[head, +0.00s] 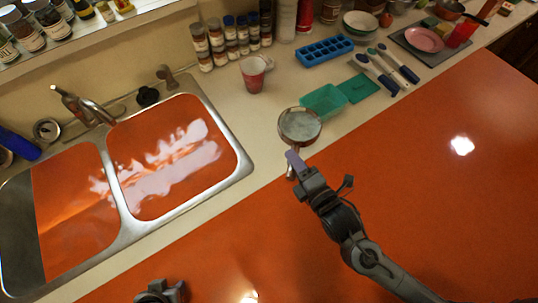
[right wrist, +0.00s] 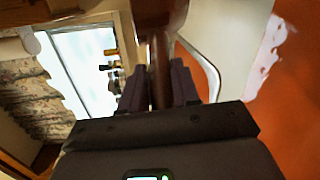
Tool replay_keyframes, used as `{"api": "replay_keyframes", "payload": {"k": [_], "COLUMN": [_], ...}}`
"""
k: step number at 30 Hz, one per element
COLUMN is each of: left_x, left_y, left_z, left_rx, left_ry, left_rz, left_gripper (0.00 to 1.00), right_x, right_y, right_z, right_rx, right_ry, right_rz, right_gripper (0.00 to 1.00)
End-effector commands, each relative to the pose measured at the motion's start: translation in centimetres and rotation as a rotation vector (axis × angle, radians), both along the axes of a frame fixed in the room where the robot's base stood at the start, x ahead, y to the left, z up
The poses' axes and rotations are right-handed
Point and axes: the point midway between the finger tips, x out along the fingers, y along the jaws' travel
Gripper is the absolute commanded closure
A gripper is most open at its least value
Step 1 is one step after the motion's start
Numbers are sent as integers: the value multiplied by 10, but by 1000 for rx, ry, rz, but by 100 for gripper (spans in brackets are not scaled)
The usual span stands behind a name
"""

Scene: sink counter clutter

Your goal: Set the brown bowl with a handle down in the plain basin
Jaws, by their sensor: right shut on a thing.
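The brown bowl with a handle (head: 299,126) is round with a pale grey inside, above the counter right of the sink. My right gripper (head: 292,163) is shut on its handle, which runs between the fingers in the right wrist view (right wrist: 160,75). The bowl seems held up, but its height is unclear. The sink has two basins with steel rims, the left basin (head: 75,215) and the right basin (head: 170,155). Both look orange inside, the right one with white patches. My left gripper (head: 160,291) is partly visible at the bottom edge; its fingers are unclear.
A teal container (head: 323,101) stands close behind the bowl. A red cup (head: 253,74), a blue ice tray (head: 324,50) and several spice jars stand further back. The faucet (head: 90,108) rises behind the basins. The orange surface (head: 430,190) at right is clear.

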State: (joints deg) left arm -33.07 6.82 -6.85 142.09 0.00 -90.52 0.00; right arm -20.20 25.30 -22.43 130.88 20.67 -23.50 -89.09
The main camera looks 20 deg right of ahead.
Motion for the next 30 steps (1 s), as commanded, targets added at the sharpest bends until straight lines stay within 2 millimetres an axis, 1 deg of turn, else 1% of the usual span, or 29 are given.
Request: {"api": "replay_keyframes", "payload": {"k": [1, 6, 12, 15, 21, 23, 27, 30], "left_x": [0, 0, -1, -1, -1, -1, -1, -1], "left_y": [0, 0, 0, 0, 0, 0, 0, 0], "left_z": [1, 1, 0, 0, 0, 0, 0, -1], "left_rx": [0, 1, 2, 2, 2, 1, 1, 1], "left_ry": [0, 0, 2, 2, 2, 2, 2, 3], "left_rz": [0, -1, -1, -1, -2, -2, -2, -2], "left_gripper": [58, 58, 58, 58, 58, 58, 58, 58], "right_x": [11, 40, 66, 73, 76, 76, 76, 76], "right_y": [5, 24, 38, 43, 45, 45, 45, 45], "right_z": [-3, -24, -43, -47, -54, -60, -79, -87], "right_rx": [3, 3, 2, 2, 1, 1, -1, 1], "right_ry": [-6, -6, -5, -6, -3, -3, -1, -3], "right_rz": [-1, 1, 0, 1, 0, 0, 0, 0], "right_gripper": [100, 100, 100, 100, 100, 100, 100, 100]}}
